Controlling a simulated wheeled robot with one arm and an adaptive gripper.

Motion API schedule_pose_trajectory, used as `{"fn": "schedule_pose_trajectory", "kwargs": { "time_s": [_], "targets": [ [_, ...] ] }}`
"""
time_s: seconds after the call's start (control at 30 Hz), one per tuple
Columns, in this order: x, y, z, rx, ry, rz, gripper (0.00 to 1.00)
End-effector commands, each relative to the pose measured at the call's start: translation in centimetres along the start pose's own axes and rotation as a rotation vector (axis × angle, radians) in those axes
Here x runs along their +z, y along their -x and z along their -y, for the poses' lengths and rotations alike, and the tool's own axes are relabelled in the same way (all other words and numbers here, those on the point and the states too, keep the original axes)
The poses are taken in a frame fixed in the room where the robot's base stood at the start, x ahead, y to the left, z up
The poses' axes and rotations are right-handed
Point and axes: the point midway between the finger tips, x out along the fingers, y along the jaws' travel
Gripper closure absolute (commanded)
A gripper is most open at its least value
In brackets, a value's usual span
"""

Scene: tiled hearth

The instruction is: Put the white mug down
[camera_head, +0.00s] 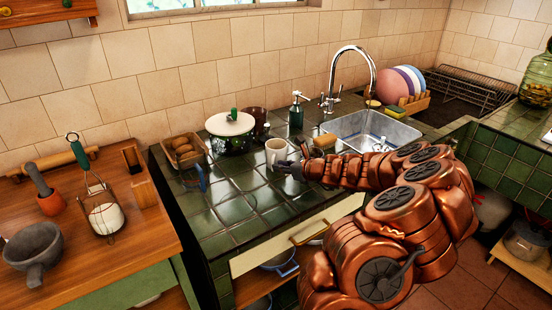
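The white mug (274,152) is upright over the green tiled counter (240,215), near its middle, left of the sink. My gripper (286,167) reaches in from the right and its dark fingers overlap the mug's lower right side. The fingers are small and dark here, so I cannot tell if they are closed on the mug. The mug's base is partly hidden, and I cannot tell if it touches the tiles.
A white-lidded pot (230,133), a brown cup (259,121) and a green soap bottle (296,112) stand behind the mug. A basket (184,150) is at the left. The sink (372,130) is at the right. The front counter tiles are mostly clear.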

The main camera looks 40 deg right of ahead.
Motion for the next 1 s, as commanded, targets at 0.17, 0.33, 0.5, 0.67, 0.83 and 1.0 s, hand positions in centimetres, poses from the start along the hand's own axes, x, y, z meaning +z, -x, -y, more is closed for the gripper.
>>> {"fn": "schedule_pose_trajectory", "kwargs": {
  "time_s": [0.17,0.33,0.5,0.67,0.83,1.0],
  "targets": [
    [0.0,-1.9,-0.1,0.004,-0.003,-0.002,0.82],
    [0.0,-3.4,0.1,0.001,-0.001,-0.001,0.82],
    [0.0,-4.4,0.1,0.001,-0.001,0.000,0.82],
    [0.0,-4.6,0.1,0.001,-0.001,0.000,0.82],
    [0.0,-4.6,0.1,0.001,-0.001,0.000,0.84],
    [0.0,-4.6,0.1,0.001,-0.001,0.000,1.00]
  ]
}}
